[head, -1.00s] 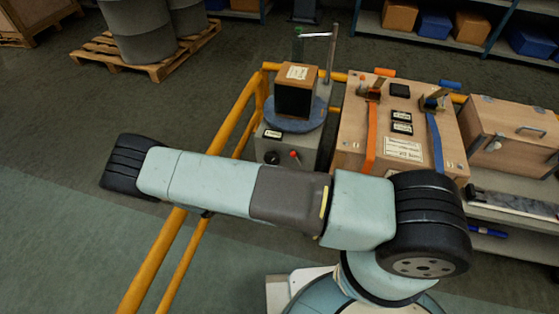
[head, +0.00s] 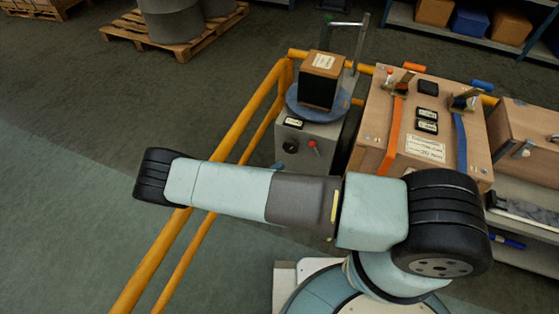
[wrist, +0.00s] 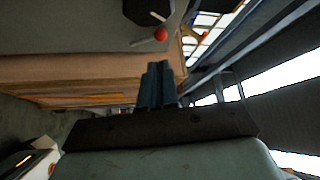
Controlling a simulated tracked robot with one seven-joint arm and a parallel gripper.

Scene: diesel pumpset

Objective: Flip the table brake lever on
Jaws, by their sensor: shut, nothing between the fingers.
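A small lever with a red ball knob (head: 313,143) stands on the front of a grey control box (head: 322,133), to the right of a black round dial; I take it to be the table brake lever. In the wrist view its red ball (wrist: 160,34) sits at the end of a short light rod, close to the grey face. My gripper (wrist: 158,70) shows in the wrist view, its dark fingers together and empty, pointing towards the box just below the red ball, with a visible gap in the picture. In the head view my arm hides most of the gripper.
A blue round table (head: 295,103) on the box carries a dark block with a wooden top (head: 323,64). A wooden case (head: 380,125) with orange and blue straps stands to the right. A yellow rail (head: 225,125) runs along the left. Open floor lies further left.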

